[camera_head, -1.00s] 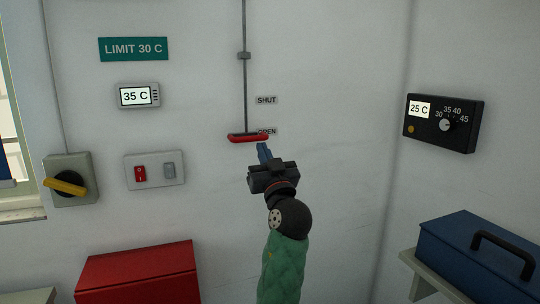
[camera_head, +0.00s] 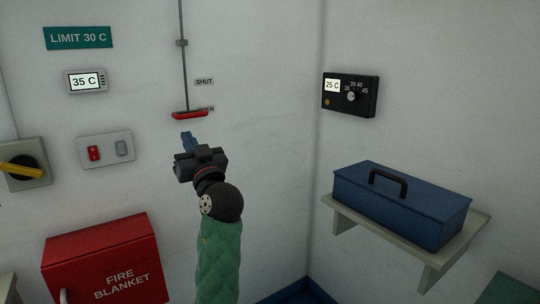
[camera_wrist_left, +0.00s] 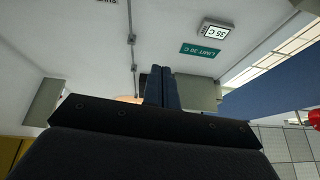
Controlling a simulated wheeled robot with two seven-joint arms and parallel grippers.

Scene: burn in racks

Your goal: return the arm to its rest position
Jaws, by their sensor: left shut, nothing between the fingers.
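My left gripper (camera_head: 187,138) is raised in front of the white wall, with its blue fingers pointing up and towards it. It also shows in the wrist view (camera_wrist_left: 161,88), where the two fingers are together with nothing between them. The red pull handle (camera_head: 189,114) hangs at the bottom of a thin vertical rod (camera_head: 184,75), at the OPEN label (camera_head: 206,109), which it partly covers. The fingertips appear just below the handle, apart from it in the picture. My right gripper is out of view.
A red fire blanket box (camera_head: 105,255) is at lower left. A blue toolbox (camera_head: 400,205) stands on a wall shelf (camera_head: 400,246) at right. A black thermostat (camera_head: 350,95) reads 25 C. A display (camera_head: 86,81) reads 35 C. A switch panel (camera_head: 107,149) and rotary switch (camera_head: 24,165) are at left.

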